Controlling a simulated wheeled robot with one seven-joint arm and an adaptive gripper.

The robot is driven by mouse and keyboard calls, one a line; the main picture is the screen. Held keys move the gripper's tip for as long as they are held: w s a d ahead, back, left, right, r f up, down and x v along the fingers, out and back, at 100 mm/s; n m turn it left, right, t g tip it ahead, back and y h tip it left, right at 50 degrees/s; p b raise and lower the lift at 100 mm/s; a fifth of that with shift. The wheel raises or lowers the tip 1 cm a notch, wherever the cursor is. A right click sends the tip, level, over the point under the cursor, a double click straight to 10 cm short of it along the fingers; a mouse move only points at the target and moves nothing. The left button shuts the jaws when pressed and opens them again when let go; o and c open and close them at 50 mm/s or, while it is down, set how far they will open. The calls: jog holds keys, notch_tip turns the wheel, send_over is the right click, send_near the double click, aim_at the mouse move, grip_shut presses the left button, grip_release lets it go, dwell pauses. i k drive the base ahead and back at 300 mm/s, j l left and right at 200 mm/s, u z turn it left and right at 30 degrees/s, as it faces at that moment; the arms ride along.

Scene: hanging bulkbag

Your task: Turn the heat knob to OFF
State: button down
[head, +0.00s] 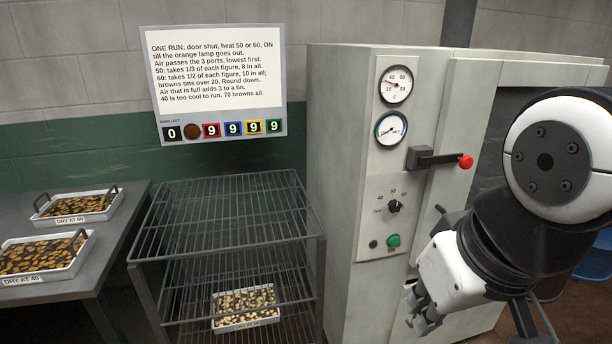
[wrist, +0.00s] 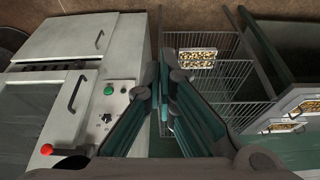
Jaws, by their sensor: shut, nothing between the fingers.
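The heat knob (head: 394,206) is a small dark knob on the pale control plate of the grey cabinet. OFF is marked at its left, with 40, 50 and 60 around its top. Its pointer is too small to read surely. The knob also shows in the wrist view (wrist: 106,117), left of my fingers. My gripper (head: 420,318) is low in front of the cabinet, below and right of the knob and apart from it. In the wrist view my gripper (wrist: 165,72) has its fingers together, with nothing held.
A green ON button (head: 393,240) and a dark round lamp (head: 373,244) sit below the knob. A lever with a red end (head: 466,161) juts out above. Two dials (head: 396,84) are higher up. A wire rack (head: 225,215) holding a tray (head: 245,322) stands left of the cabinet.

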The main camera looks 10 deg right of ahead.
aim_at(395, 205)
jog(key=l+z, duration=0.35)
jog(key=i+l+z, duration=0.1)
jog(key=l+z, duration=0.2)
jog(key=l, duration=0.15)
jog(key=i+l+z, duration=0.1)
jog(key=l+z, duration=0.25)
